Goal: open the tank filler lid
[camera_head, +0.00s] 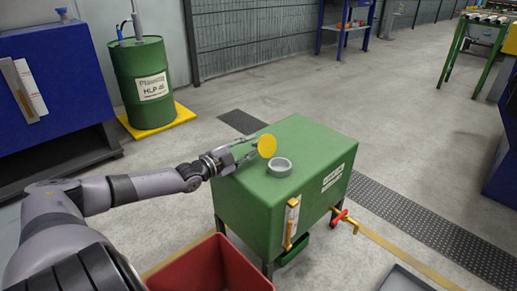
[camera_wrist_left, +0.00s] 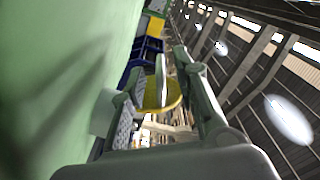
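The green tank (camera_head: 290,180) stands on legs in the middle of the head view. On its top is the grey filler neck ring (camera_head: 280,167). The round yellow lid (camera_head: 267,145) stands tilted up at the ring's back left edge, so the ring is uncovered. My left gripper (camera_head: 248,149) is over the tank top just left of the lid, its fingers apart. In the left wrist view the lid (camera_wrist_left: 160,95) shows between and beyond the spread fingers (camera_wrist_left: 165,95). Whether a finger touches it I cannot tell. My right gripper is not in view.
A red bin (camera_head: 212,268) stands in front of the tank. A red valve handle (camera_head: 340,217) and a sight gauge (camera_head: 292,222) are on the tank's front. A green drum (camera_head: 143,75) stands on a yellow tray behind left.

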